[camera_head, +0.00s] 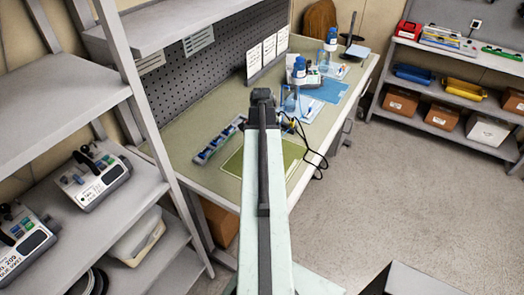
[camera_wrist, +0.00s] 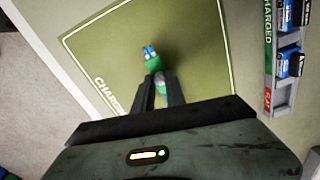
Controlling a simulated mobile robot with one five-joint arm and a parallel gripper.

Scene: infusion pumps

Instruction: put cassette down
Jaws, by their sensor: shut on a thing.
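In the wrist view my gripper (camera_wrist: 160,85) points down and is shut on a small green piece with a blue and white end, taken to be the cassette (camera_wrist: 152,58). The cassette sticks out past the fingertips over an olive-green mat (camera_wrist: 200,35) with a pale border and partly hidden lettering. A dark blurred shadow lies on the mat beside the cassette; I cannot tell the exact gap. In the head view the mat (camera_head: 292,152) shows on the bench at the arm's right, and my arm hides the fingertips and the cassette.
A grey rack (camera_wrist: 284,95) with blue pieces, marked "CHARGED", stands beside the mat; the head view shows this rack (camera_head: 210,150) left of my arm. Shelves with pumps (camera_head: 95,175) stand at left.

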